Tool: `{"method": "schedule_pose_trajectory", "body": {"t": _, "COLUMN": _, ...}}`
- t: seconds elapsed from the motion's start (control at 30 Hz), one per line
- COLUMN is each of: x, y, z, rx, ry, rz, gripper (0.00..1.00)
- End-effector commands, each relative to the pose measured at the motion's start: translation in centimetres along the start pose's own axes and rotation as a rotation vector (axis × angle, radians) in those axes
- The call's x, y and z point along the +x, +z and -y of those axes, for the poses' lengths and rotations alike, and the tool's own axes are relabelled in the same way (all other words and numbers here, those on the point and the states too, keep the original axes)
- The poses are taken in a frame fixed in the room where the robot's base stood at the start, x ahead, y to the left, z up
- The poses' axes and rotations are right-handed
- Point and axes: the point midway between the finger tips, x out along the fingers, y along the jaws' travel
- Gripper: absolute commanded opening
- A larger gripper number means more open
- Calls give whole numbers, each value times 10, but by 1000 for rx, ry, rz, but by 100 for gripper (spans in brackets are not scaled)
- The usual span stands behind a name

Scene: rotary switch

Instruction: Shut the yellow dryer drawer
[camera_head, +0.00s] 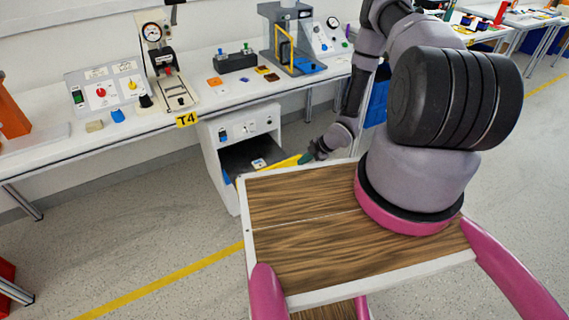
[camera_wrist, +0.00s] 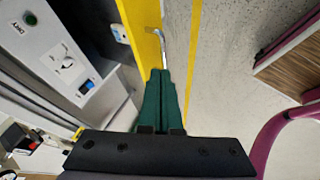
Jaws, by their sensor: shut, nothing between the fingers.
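The dryer (camera_head: 210,150) is a white cabinet under the bench, with a control panel that also shows in the wrist view (camera_wrist: 60,60). Its drawer stands open. The yellow drawer front (camera_head: 284,164) is partly hidden by my wooden-topped base in the head view. In the wrist view the yellow front (camera_wrist: 136,22) runs up the picture, with a metal handle (camera_wrist: 157,42) on its outer face. My gripper (camera_head: 306,158) is at the front's right end. Its green fingers (camera_wrist: 160,72) are shut and empty, tips close to the yellow front below the handle; contact is unclear.
A blue-and-white item (camera_head: 258,164) lies in the dark drawer. The bench (camera_head: 140,125) above, tagged T4, carries gauges, switch boxes and small coloured blocks. Open floor (camera_head: 150,220) lies in front of the dryer, crossed by a yellow line.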

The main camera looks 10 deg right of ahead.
Motion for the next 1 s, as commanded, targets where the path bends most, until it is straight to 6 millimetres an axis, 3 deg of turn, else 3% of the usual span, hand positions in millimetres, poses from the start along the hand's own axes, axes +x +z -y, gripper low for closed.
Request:
{"method": "schedule_pose_trajectory", "body": {"t": 0.5, "x": 98, "y": 0, "z": -2, "rx": 1, "ry": 1, "rz": 2, "gripper": 0}}
{"method": "schedule_pose_trajectory", "body": {"t": 0.7, "x": 108, "y": 0, "z": -29, "rx": 2, "ry": 1, "rz": 2, "gripper": 0}}
{"method": "schedule_pose_trajectory", "body": {"t": 1.0, "x": 112, "y": 0, "z": -36, "rx": 3, "ry": 0, "rz": 2, "gripper": 0}}
